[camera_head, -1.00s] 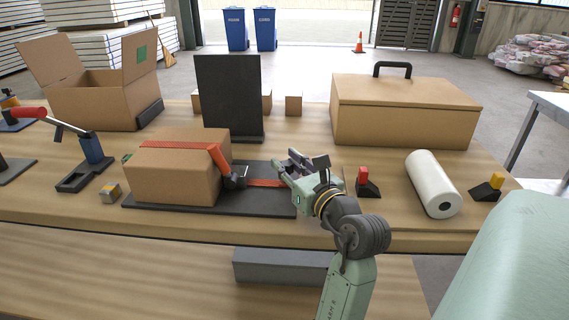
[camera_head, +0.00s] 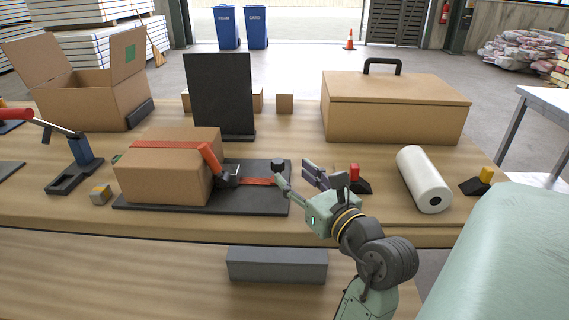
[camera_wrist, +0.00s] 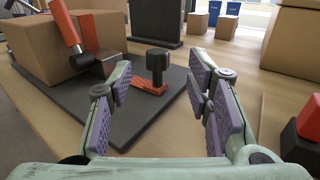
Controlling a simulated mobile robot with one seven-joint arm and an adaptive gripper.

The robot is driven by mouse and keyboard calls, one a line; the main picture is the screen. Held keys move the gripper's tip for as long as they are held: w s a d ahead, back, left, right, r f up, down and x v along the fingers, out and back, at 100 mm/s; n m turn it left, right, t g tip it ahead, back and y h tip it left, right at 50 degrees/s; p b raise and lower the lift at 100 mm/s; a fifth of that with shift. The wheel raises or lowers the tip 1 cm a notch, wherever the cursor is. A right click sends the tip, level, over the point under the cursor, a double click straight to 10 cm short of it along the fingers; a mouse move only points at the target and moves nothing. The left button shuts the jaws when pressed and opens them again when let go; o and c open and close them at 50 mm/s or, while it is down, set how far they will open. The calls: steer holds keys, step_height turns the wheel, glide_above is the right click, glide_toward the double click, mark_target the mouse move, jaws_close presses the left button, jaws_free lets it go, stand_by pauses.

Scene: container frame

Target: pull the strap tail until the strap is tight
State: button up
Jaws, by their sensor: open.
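A cardboard box (camera_head: 165,175) sits on a dark base plate (camera_head: 250,203) with an orange-red strap (camera_head: 180,145) over its top. The strap runs down to a dark buckle (camera_head: 229,178) at the box's right side. The strap tail (camera_head: 258,181) lies flat on the plate, with a dark knob (camera_head: 278,165) standing at its end. In the wrist view the knob (camera_wrist: 159,61) stands ahead, between the fingers in the picture. My gripper (camera_head: 297,177) is open and empty, just right of the knob. In the wrist view its purple-padded fingers (camera_wrist: 158,78) are wide apart.
A dark upright panel (camera_head: 220,95) stands behind the plate. Right of my gripper are a red-topped block (camera_head: 356,178) and a white roll (camera_head: 425,180). A lidded box (camera_head: 395,110) stands behind. A red-handled lever device (camera_head: 80,160) stands at left.

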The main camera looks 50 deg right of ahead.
steer(key=v, duration=0.5)
stand_by(0.5)
